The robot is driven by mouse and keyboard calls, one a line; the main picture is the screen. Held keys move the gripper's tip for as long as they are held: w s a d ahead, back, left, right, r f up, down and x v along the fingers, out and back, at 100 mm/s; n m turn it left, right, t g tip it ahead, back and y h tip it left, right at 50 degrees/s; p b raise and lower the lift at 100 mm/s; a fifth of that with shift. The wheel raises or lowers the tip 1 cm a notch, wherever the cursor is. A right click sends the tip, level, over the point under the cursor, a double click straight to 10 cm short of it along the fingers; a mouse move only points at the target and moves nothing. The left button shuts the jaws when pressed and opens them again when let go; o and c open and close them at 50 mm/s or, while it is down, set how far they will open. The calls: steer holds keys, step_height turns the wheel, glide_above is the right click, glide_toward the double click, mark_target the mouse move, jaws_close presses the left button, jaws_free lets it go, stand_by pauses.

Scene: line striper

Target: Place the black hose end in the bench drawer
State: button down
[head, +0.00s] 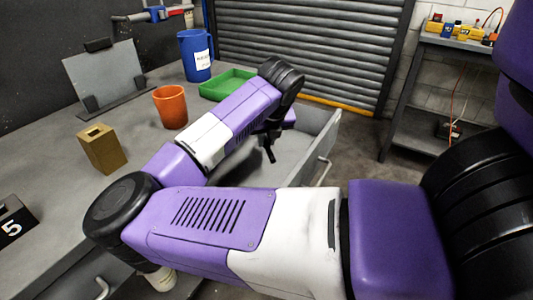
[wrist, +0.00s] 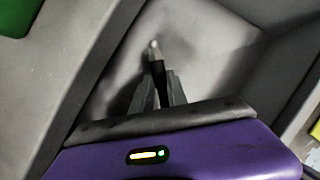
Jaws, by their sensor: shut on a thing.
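My gripper (head: 266,140) reaches over the open grey bench drawer (head: 322,135) in the head view, pointing down. In the wrist view my gripper (wrist: 159,85) is shut on the black hose end (wrist: 154,62), a small dark piece with a pale tip. The hose end sticks out beyond the fingertips, over the drawer's grey floor (wrist: 205,50). A soft shadow lies around it; I cannot tell whether it touches the floor. In the head view my arm hides part of the drawer, and the hose end is hard to make out from the dark fingers.
On the bench (head: 60,165) stand a green tray (head: 225,84), a blue jug (head: 196,55), an orange cup (head: 171,106) and a brass-coloured block (head: 102,149). The drawer's right wall and handle (head: 323,172) stand out from the bench. A shelf (head: 430,110) stands at the back right.

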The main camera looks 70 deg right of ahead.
mark_target(266, 161)
steer(key=shift+f+b, duration=0.5)
steer(key=shift+f, duration=1.9)
steer(key=shift+f, duration=0.1)
steer(key=c, duration=1.3)
jaws_free()
steer(key=p+v, duration=0.2)
steer(key=v, duration=1)
